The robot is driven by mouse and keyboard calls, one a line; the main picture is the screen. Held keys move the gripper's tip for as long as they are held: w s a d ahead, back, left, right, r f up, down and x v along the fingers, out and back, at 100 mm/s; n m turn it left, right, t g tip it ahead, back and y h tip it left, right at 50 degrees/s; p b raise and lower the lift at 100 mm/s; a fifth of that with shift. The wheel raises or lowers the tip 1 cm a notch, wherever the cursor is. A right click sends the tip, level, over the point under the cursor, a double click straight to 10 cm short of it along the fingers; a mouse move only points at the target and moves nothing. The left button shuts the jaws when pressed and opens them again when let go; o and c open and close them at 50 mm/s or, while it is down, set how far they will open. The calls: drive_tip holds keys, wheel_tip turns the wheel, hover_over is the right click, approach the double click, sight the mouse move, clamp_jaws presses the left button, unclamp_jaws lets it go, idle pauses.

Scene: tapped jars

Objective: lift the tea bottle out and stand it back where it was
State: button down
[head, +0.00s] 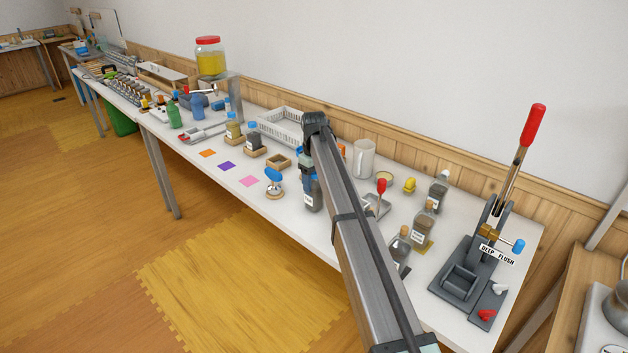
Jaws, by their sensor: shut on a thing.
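My gripper (309,177) points down over the middle of the white table and is shut on a dark bottle with a white label, which I take to be the tea bottle (313,197). Its label is too small to read, and the gripper covers its top. The bottle looks upright; I cannot tell how far its base is from the table. An empty wooden holder (278,163) is just left of it. Two similar holders further left carry a blue-capped dark bottle (254,135) and a yellowish bottle (233,126).
A blue-topped stamp-like object (274,182) stands close left of the held bottle. Several bottles (423,222) and a lever press (475,265) are to the right. Coloured squares (227,166) lie on clear table front left.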

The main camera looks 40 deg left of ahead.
drive_tip(key=shift+f, duration=0.3)
idle(0.4)
drive_tip(key=shift+c, duration=1.1)
unclamp_jaws()
drive_tip(key=shift+r, duration=0.2)
drive_tip(key=shift+r, duration=3.8)
wheel_tip(320, 180, up, 14)
drive_tip(key=shift+f, duration=0.1)
